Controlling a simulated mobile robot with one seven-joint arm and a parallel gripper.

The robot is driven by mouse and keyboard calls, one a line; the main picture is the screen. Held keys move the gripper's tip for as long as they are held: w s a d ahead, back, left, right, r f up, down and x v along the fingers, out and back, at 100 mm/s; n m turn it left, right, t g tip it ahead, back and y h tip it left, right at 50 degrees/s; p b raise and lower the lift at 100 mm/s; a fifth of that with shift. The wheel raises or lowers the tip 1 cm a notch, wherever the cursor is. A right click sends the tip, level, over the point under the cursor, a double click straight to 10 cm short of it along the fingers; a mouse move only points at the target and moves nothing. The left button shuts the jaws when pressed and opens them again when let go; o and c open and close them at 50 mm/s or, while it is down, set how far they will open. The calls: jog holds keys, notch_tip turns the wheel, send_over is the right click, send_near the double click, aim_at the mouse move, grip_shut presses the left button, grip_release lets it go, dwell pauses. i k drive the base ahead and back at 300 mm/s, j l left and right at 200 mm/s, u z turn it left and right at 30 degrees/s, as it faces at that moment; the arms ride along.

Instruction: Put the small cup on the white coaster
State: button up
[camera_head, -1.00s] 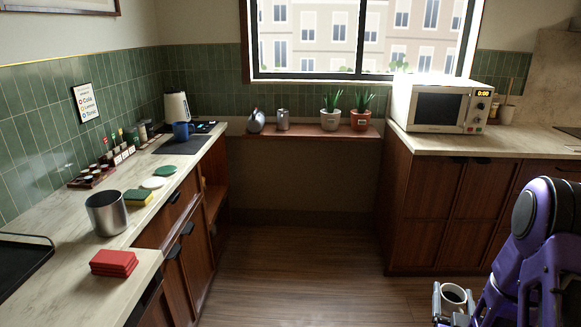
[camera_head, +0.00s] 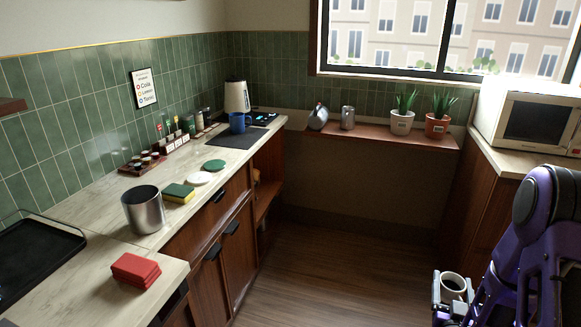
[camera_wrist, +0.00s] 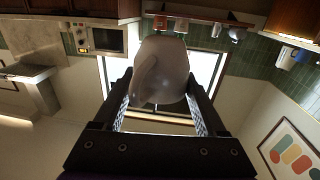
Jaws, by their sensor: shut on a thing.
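The small cup (camera_head: 452,284) is pale with a dark inside, upright in my gripper (camera_head: 453,296) at the lower right of the head view. My gripper is shut on it. In the wrist view the cup (camera_wrist: 160,70) sits between both fingers of my gripper (camera_wrist: 159,95). The white coaster (camera_head: 199,178) lies flat and bare on the left counter, between a green coaster (camera_head: 214,165) and a sponge (camera_head: 178,193). My gripper is far from it, to the right and over the floor.
The left counter (camera_head: 90,215) also bears a metal canister (camera_head: 143,210), red cloths or pads (camera_head: 135,270), a black tray (camera_head: 35,255), a rack of small jars (camera_head: 142,164) and a blue mug (camera_head: 239,122) at the back. A microwave (camera_head: 535,118) stands right. Open floor (camera_head: 320,270) lies between.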

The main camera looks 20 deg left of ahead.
aim_at(202, 177)
jog(key=i+u, duration=0.2)
jog(key=i, duration=0.55)
jog(key=i+l+u, duration=0.15)
jog(key=i, duration=0.6)
jog(key=i+l+u, duration=0.1)
jog(key=i+u, duration=0.3)
jog(key=i, duration=0.3)
jog(key=i+u, duration=0.35)
jog(key=i+l+u, duration=0.1)
jog(key=u, duration=0.7)
jog(key=i+u, duration=0.1)
jog(key=u, duration=0.4)
jog(key=l+u, duration=0.1)
jog(key=u, duration=0.35)
jog(key=i+u, duration=0.1)
jog(key=u, duration=0.4)
jog(key=l+u, duration=0.15)
jog(key=u, duration=0.35)
jog(key=l+u, duration=0.1)
jog(key=u, duration=0.4)
jog(key=l+u, duration=0.1)
jog(key=u, duration=0.35)
jog(key=i+l, duration=0.05)
